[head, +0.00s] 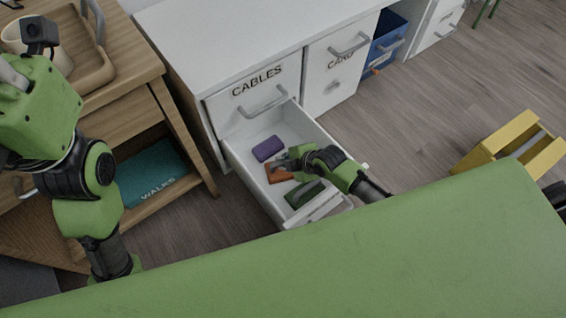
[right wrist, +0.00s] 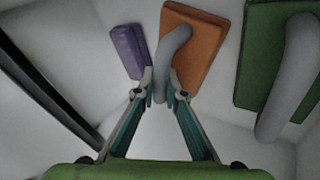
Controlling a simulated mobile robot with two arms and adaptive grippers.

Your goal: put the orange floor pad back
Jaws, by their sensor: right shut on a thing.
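The orange floor pad (head: 274,175) is in the open white drawer (head: 245,180), between a purple pad (head: 267,149) and a green pad (head: 304,194). In the right wrist view the orange pad (right wrist: 205,42) has a curved grey handle along it. My right gripper (head: 291,158) reaches into the drawer above the orange pad. In its wrist view its fingertips (right wrist: 160,88) are closed at the end of that grey handle. Whether the pad touches the drawer bottom is hard to tell. My left arm stands at the left of the head view, and its fingers are out of view.
The drawer's cabinet is labelled CABLES (head: 257,81), with a second labelled front (head: 335,70) beside it. A blue bin (head: 385,42) stands further right. A yellow box (head: 500,143) is on the floor at right.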

